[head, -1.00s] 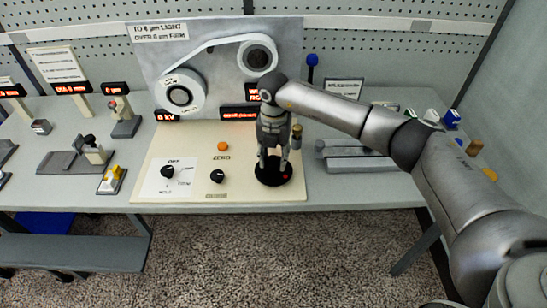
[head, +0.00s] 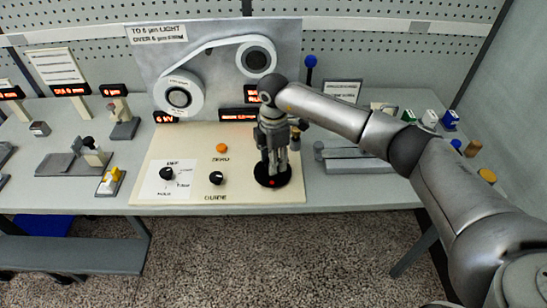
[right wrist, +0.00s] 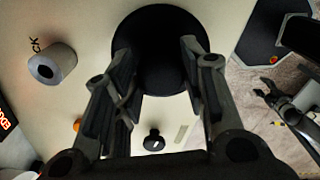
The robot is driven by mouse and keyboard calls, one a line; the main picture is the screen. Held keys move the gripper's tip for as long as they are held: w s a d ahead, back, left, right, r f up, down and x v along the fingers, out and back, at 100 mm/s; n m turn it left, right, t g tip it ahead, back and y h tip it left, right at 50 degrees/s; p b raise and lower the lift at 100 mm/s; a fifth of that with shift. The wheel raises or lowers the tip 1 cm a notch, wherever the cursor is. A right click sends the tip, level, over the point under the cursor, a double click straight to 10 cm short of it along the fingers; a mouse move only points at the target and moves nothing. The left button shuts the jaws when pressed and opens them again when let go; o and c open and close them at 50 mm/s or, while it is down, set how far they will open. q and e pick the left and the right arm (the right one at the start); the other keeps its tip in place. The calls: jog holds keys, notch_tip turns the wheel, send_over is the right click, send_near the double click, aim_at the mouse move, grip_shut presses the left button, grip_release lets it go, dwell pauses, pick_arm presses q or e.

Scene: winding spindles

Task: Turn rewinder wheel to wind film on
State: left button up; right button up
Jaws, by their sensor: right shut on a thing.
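White film runs from a left reel (head: 180,96) to a right reel (head: 257,57) on the upright plate. In the right wrist view my left gripper (right wrist: 264,92) hangs over the floor with its fingers apart.
The cream panel (head: 238,187) also bears an orange ZERO button (head: 222,147), a GUIDE knob (head: 216,178) and another black knob (head: 167,173). A blue-topped post (head: 310,62) and grey blocks (head: 355,160) stand to the right.

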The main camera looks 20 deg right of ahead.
jog(key=shift+r+m, duration=0.1)
jog(key=shift+m, duration=1.3)
jog(key=o, duration=1)
notch_tip(320, 180, up, 12)
